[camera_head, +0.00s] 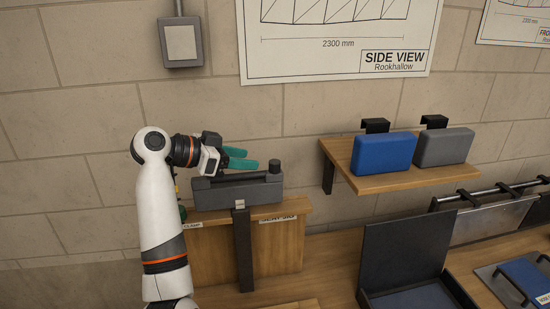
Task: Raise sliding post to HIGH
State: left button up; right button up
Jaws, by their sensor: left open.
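A dark upright post (243,250) stands against a wooden board (280,245). A grey block-like head (235,192) sits at its top, with a small light piece at the joint. A short black knob (275,166) stands at the head's right end. My left gripper (251,158), with teal fingers, is open just above and behind the head, its fingers pointing right toward the knob. I cannot tell whether they touch anything. A partly cut-off label (278,218) is on the board; no HIGH mark is readable. My right gripper is not in view.
A wooden shelf (415,180) to the right holds a blue pad (384,153) and a grey pad (445,147). A dark open case (403,255) stands at lower right, beside a metal rack (490,220). The bench between board and case is clear.

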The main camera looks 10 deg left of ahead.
aim_at(273, 162)
pick_arm(q)
jog(key=x, duration=0.2)
jog(key=p+x, duration=0.1)
jog(key=x, duration=0.1)
jog(key=shift+w+d+r, duration=0.1)
jog(key=shift+d+r, duration=0.05)
jog(key=shift+d, duration=0.15)
jog(key=p+x, duration=0.1)
jog(key=x, duration=0.2)
jog(key=shift+d, duration=0.1)
jog(key=shift+w+d+f, duration=0.35)
jog(key=shift+w+f, duration=0.05)
jog(key=shift+w+d+f, duration=0.1)
jog(key=shift+f, duration=0.05)
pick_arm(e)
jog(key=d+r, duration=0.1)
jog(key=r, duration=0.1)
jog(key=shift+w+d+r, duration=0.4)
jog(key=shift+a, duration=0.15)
pick_arm(q)
jog(key=c, duration=0.9)
grip_shut()
jog(key=shift+w, duration=0.1)
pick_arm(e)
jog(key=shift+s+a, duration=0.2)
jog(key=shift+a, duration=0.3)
